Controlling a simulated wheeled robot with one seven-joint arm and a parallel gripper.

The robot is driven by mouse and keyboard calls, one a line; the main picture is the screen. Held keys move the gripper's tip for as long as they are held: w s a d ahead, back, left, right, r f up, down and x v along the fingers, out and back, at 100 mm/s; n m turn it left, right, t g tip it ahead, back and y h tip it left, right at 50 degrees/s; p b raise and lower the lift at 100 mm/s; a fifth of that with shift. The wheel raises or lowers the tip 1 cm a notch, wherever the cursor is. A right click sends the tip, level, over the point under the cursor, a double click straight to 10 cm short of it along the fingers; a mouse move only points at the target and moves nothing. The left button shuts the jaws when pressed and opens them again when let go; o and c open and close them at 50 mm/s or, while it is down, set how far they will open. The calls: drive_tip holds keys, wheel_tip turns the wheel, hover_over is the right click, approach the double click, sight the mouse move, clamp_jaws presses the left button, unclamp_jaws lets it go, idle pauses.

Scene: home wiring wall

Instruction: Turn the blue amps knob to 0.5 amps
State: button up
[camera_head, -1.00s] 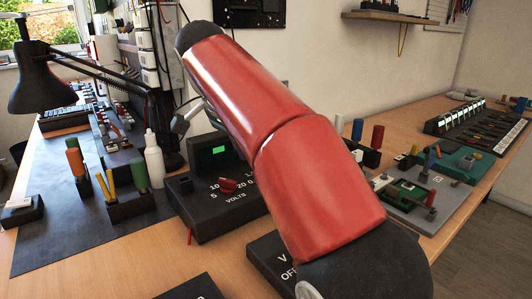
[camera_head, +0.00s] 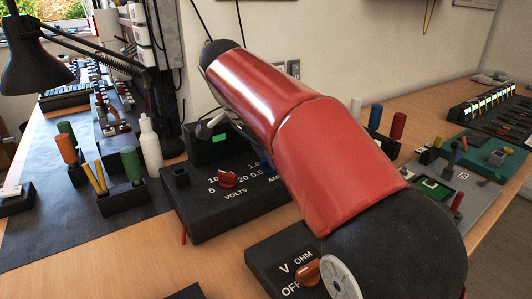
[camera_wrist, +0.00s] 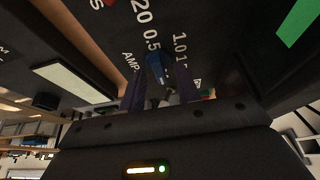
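The blue amps knob (camera_wrist: 154,66) shows in the wrist view on the black face of the power supply, beside the labels 0.5, 1.0 and AMPS. My gripper (camera_wrist: 158,88) is open, with one dark finger on each side of the knob and gaps visible between. I cannot tell whether the fingertips reach around it or stop just short. Which mark the knob points to is unclear. In the head view the power supply (camera_head: 200,220) stands on the bench with its red volts knob (camera_head: 227,179). My red arm hides most of the amps side there.
A multimeter with an orange knob (camera_head: 307,273) stands in front, partly behind my arm. A white bottle (camera_head: 150,145) and holders with coloured tools (camera_head: 122,195) stand left of the supply. A green display (camera_wrist: 300,20) lies near the gripper in the wrist view.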

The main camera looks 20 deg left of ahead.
drive_tip(key=shift+f, duration=0.15)
drive_tip(key=shift+c, duration=0.3)
clamp_jaws()
